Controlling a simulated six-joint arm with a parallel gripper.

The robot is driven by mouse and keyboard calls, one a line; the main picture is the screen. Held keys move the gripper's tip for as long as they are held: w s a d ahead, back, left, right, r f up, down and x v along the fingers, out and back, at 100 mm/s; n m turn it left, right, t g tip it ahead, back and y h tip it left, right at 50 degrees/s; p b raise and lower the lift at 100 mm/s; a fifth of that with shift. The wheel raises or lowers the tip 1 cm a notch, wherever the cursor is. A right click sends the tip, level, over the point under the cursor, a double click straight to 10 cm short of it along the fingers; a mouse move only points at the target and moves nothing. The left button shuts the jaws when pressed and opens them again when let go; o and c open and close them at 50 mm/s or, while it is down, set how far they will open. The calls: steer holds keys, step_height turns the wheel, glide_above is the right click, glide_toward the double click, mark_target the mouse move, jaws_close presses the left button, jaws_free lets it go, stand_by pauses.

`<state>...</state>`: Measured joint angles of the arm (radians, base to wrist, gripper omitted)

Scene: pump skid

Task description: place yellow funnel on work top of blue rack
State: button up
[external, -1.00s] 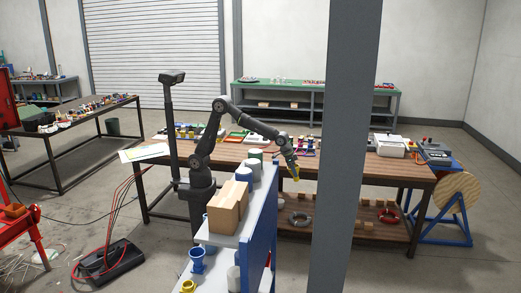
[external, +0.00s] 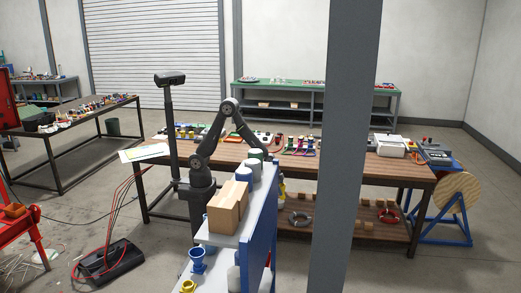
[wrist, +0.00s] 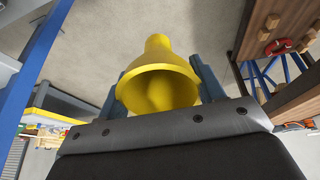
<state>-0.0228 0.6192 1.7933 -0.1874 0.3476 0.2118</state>
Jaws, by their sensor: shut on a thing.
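The yellow funnel (wrist: 158,85) is held between the two fingers of my gripper (wrist: 162,82) in the wrist view, its wide mouth towards the camera and its narrow end pointing away. The blue rack (external: 262,240) stands in the front middle of the external view, with pale shelves and a blue side panel. My arm bends down behind the rack's far end, so the gripper is mostly hidden there; a small yellow patch (external: 282,187) shows just right of the rack. A blue upright (wrist: 32,75) is at the left of the wrist view.
Cardboard boxes (external: 228,206) and several cans crowd the rack's upper shelf. A blue funnel (external: 198,261) and a yellow item (external: 188,286) are on a lower shelf. A long wooden workbench (external: 395,170) stands behind. A grey pillar (external: 345,150) blocks part of the external view.

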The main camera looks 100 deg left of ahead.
steer(key=w+d+r+m, duration=0.1)
steer(key=w+d+r, duration=0.15)
steer(key=r, duration=0.35)
steer(key=w+d+r+m, duration=0.1)
steer(key=w+r+m, duration=0.15)
steer(key=r, duration=0.25)
steer(key=w+d+r+g, duration=0.2)
steer(key=d+r, duration=2.2)
steer(key=r, duration=0.3)
steer(key=s+d+r, duration=1.1)
steer(key=s+d, duration=0.2)
steer(key=s, duration=0.1)
steer(key=s+d+n+g, duration=0.1)
steer(key=s+d, duration=0.2)
steer(key=s, duration=1.5)
steer(key=shift+n, duration=0.25)
steer(key=shift+w+a+f, duration=0.5)
steer(key=shift+w+f, duration=1.25)
steer(key=shift+f, duration=0.15)
steer(key=shift+w+a+f, duration=0.5)
steer(key=shift+w+f, duration=1.3)
steer(key=shift+f, duration=0.15)
steer(key=shift+w+a+f, duration=0.5)
steer(key=shift+w+f, duration=1.25)
steer(key=shift+f, duration=0.15)
